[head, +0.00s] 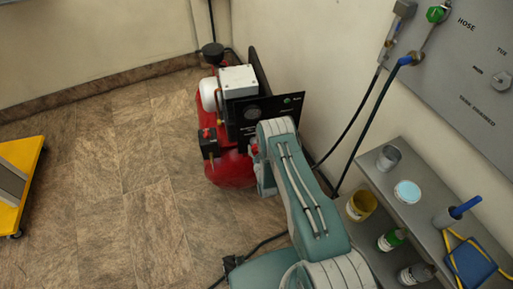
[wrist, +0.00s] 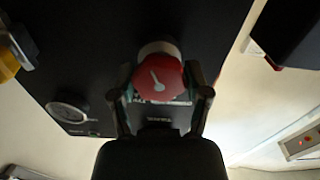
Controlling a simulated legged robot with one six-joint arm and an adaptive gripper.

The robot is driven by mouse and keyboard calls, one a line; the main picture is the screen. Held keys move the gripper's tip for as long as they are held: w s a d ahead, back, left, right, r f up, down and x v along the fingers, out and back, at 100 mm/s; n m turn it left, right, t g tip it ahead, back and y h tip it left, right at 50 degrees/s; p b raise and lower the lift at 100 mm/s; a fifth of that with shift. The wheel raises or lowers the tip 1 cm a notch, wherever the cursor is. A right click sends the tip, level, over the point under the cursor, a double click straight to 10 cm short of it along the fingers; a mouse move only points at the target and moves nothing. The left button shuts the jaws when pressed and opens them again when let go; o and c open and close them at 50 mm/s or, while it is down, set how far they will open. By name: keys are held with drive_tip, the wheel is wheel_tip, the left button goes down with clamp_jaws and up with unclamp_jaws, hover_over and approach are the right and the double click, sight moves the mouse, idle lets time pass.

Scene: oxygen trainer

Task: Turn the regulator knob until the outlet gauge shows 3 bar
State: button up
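In the wrist view the regulator knob (wrist: 158,78) is red with a pale pointer mark, on a dark panel (wrist: 85,40). My gripper (wrist: 160,88) has a finger on each side of it. The teal pads lie against the knob's edges with no clear gap. A round gauge (wrist: 68,112) with a pale rim is at left on the panel; its reading is too small to tell. My arm hides the gripper there.
A grey shelf (head: 415,172) with cans and bottles stands at right, below a grey wall panel (head: 470,75) with hoses. A yellow cart (head: 22,155) is at far left. The tiled floor (head: 120,180) between is clear. A black cable runs near my arm.

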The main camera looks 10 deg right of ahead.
drive_tip(key=shift+o, duration=1.1)
drive_tip(key=s, duration=1.2)
